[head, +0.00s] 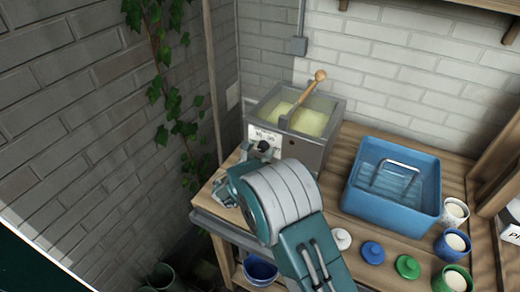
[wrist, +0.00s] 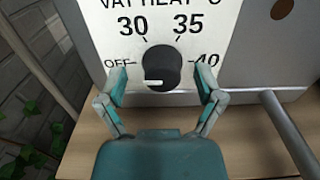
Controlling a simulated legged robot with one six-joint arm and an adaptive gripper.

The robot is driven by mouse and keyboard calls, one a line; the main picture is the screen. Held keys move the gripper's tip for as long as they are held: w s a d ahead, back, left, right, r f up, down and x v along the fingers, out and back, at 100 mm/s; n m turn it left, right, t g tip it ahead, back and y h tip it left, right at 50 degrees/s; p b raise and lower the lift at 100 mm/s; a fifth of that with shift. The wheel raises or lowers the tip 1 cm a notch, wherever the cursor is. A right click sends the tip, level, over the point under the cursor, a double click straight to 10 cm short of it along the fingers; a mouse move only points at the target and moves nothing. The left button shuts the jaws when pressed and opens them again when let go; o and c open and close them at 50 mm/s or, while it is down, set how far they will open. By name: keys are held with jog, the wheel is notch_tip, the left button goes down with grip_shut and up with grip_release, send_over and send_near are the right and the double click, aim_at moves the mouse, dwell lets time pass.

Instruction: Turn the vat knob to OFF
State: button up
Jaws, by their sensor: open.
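The vat (head: 312,151) is a grey metal box of pale yellow liquid on the wooden bench, with a white heat label (wrist: 185,20) on its front. In the wrist view, the black round knob (wrist: 161,62) sits below 30 and 35, between OFF on the left and 40 on the right. Its white mark lies near level, low on the left of its face, below the OFF line. My gripper (wrist: 161,82) is open, one finger on each side of the knob, with visible gaps. In the head view, my arm partly hides the vat front.
A wooden-handled tool (head: 303,98) stands in the vat. A blue tub (head: 385,208) with a wire handle stands to the right, with cups (head: 447,246) and small lids (head: 372,252) near it. A grey bar (wrist: 290,130) juts out at the wrist view's right. A brick wall is left.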

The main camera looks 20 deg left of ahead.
jog(key=s, duration=0.8)
jog(key=s+a, duration=0.1)
jog(key=s, duration=0.3)
